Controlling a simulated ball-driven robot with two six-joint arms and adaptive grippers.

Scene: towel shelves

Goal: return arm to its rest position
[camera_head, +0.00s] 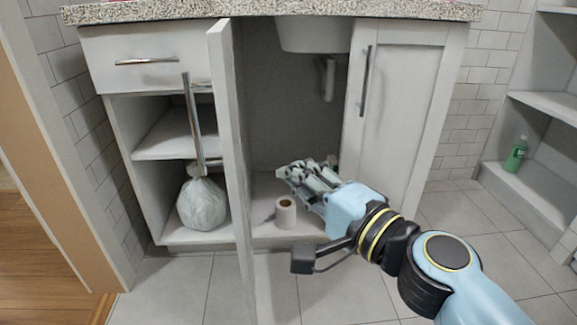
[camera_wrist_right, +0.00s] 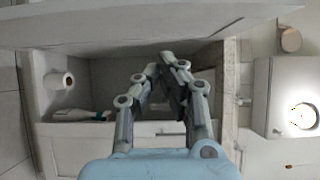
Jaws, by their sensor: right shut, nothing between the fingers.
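My right gripper (camera_head: 300,172) is in front of the opened under-sink cabinet, its fingers shut and empty. In the right wrist view its fingertips (camera_wrist_right: 168,62) come together, with nothing between them. A white toilet roll (camera_head: 285,212) stands upright on the cabinet floor, left of and below the gripper and apart from it. The roll also shows in the right wrist view (camera_wrist_right: 58,80). My right arm reaches in from the lower right. My left gripper is not in view.
The open cabinet door (camera_head: 232,150) stands out towards me, left of the gripper. The closed right door (camera_head: 400,120) is beside the arm. A white bag (camera_head: 202,203) sits on the left lower shelf. A green bottle (camera_head: 516,153) stands on the right shelves. A white bottle (camera_wrist_right: 82,115) shows inside the cabinet.

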